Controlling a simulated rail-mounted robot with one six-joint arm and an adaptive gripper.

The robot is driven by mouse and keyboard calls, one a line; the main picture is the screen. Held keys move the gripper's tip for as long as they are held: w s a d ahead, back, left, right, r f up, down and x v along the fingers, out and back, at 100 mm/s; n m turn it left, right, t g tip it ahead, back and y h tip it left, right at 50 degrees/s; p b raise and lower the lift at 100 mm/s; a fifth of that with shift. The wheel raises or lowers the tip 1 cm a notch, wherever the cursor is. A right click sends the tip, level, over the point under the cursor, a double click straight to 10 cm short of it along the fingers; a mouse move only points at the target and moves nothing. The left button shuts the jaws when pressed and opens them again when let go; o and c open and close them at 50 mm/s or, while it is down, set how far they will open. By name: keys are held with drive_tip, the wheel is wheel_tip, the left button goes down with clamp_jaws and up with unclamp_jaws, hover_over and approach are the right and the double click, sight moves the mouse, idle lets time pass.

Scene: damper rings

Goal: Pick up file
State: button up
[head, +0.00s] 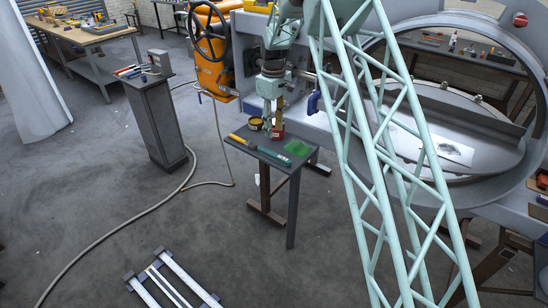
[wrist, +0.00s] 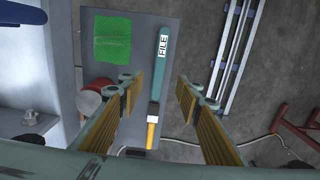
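The file is a long dark green bar with a white FILE label (wrist: 163,42) and a yellow handle (wrist: 152,131). It lies flat on the small grey side table (wrist: 70,100). In the head view the file (head: 262,149) lies along the table's front edge, handle to the left. My gripper (wrist: 158,90) is open and empty. In the wrist view its two fingers with yellow-brown pads stand either side of the file, the file between them in the picture. In the head view my gripper (head: 271,122) hangs over the table; its height above the file is hard to tell.
A green mesh pad (wrist: 112,40) and a red can (wrist: 90,102) share the table. A grey pedestal (head: 152,110) with tools is to the left. The large ring housing (head: 520,150) is to the right.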

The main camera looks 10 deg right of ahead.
hover_over(274, 154)
drive_tip(key=shift+w+f+b, duration=0.15)
drive_tip(key=shift+f+b, duration=0.2)
drive_tip(key=shift+f, duration=3.6)
drive_tip(key=shift+f+b, duration=0.35)
drive_tip(key=shift+f, duration=2.25)
drive_tip(key=shift+c, duration=0.3)
drive_tip(key=c, duration=1)
drive_tip(key=shift+r, duration=0.1)
drive_tip(key=shift+r, duration=1.7)
drive_tip(key=s, duration=0.5)
drive_tip(key=s+r, duration=0.1)
drive_tip(key=s, duration=0.4)
drive_tip(key=s+d+p, duration=0.1)
drive_tip(key=s, duration=0.5)
drive_tip(key=shift+d+r, duration=0.1)
drive_tip(key=shift+r, duration=0.1)
